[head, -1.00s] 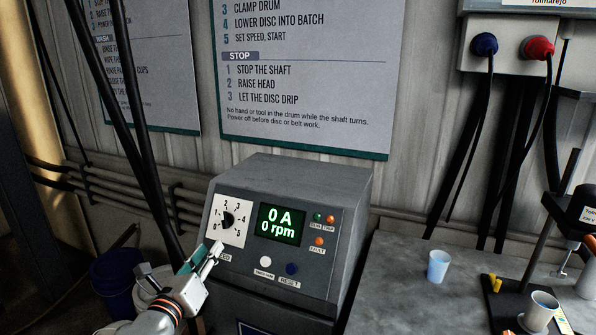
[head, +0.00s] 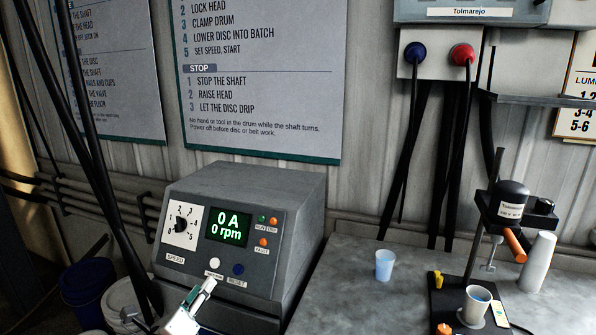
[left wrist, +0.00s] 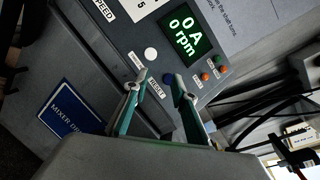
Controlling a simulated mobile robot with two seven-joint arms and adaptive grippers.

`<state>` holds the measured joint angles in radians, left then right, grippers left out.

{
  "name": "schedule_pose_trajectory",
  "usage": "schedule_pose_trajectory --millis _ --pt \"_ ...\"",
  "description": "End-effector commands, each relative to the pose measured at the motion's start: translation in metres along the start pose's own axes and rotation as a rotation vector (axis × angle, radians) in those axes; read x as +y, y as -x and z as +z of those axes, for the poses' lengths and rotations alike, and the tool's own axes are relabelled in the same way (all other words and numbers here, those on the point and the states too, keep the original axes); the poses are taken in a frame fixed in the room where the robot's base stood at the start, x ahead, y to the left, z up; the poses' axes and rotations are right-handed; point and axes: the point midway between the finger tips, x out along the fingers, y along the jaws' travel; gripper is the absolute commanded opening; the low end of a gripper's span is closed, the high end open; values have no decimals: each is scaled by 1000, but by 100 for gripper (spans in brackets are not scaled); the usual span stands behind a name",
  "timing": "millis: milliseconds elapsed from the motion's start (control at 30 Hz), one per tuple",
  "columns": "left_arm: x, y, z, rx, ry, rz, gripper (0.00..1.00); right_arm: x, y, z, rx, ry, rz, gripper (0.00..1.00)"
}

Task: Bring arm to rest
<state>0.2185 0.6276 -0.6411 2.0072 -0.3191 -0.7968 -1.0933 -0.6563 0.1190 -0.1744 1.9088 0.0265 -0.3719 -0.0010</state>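My left gripper (head: 205,288) is in front of the lower front of a grey control box (head: 272,208), below its white button (head: 214,263) and blue button (head: 238,269). In the left wrist view, its two fingers stand apart with nothing between them, so the gripper (left wrist: 161,82) is open and empty. The box's green display (head: 229,227) reads 0 A and 0 rpm. A speed dial (head: 181,225) is left of the display. Whether a finger touches the panel cannot be told. My right gripper is not in view.
A grey bench (head: 345,300) on the right holds a light-blue cup (head: 385,265), a small stand device (head: 505,200) and a white mug (head: 475,304). Black cables (head: 90,150) hang at left. Buckets (head: 85,292) stand on the floor at left.

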Motion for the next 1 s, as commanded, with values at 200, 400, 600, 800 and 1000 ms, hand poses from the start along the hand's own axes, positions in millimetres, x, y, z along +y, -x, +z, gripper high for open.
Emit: schedule_pose_trajectory --millis 200,400,600,800,1000 --pt "39 30 -82 117 469 95 26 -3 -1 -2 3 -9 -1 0" --pt "88 89 -172 171 1096 276 26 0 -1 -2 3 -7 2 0" --pt "139 170 -246 77 1724 499 26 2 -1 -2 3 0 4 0" --pt "172 234 -283 -79 2106 634 26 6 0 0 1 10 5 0" --pt "180 251 -291 -134 2206 664 26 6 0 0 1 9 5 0"
